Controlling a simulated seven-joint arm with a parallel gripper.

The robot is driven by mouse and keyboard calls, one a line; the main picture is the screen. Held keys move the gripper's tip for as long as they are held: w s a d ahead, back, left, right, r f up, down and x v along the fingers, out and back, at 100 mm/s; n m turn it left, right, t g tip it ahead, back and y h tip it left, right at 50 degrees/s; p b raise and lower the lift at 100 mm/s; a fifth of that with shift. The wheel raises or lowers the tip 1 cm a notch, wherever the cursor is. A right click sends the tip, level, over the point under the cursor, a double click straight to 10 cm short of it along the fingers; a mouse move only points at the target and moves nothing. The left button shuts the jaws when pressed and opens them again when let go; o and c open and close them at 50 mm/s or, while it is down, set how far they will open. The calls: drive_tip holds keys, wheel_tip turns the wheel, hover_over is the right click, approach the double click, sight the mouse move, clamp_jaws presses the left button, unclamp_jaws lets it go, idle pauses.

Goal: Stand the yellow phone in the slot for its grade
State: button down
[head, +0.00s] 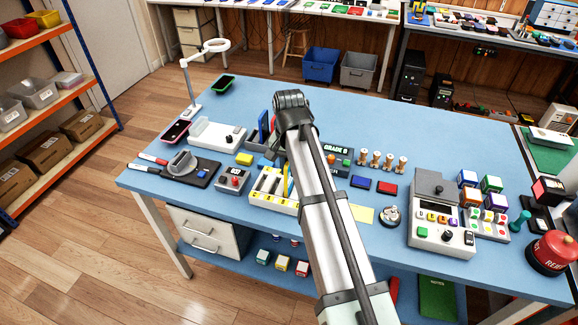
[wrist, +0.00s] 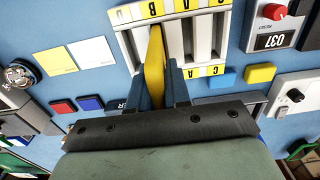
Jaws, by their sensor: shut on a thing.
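The yellow phone (wrist: 154,58) is on edge between the two fingers of my gripper (wrist: 158,76), which is shut on it. The phone's far end is over or in the left part of the white slotted rack (wrist: 222,38) in the wrist view; I cannot tell how deep it sits. The rack has yellow letter labels, with A and B readable along its far edge. In the head view the rack (head: 262,198) is partly hidden by my arm. A dark box (head: 337,157) behind it has a sign reading GRADE B.
Blue and red flat pieces (head: 360,183) (head: 387,188) lie right of the rack. A small grey device (head: 232,181) stands left of it, and a yellow block (head: 244,159) lies behind that. Several wooden pegs (head: 376,158) stand behind.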

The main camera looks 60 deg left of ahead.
drive_tip(key=shift+f, duration=0.5)
idle(0.4)
drive_tip(key=c, duration=0.7)
unclamp_jaws()
drive_tip(key=shift+r, duration=0.15)
drive_tip(key=shift+r, duration=0.6)
drive_tip(key=shift+r, duration=0.1)
drive_tip(key=shift+r, duration=0.65)
drive_tip(key=shift+r, duration=0.2)
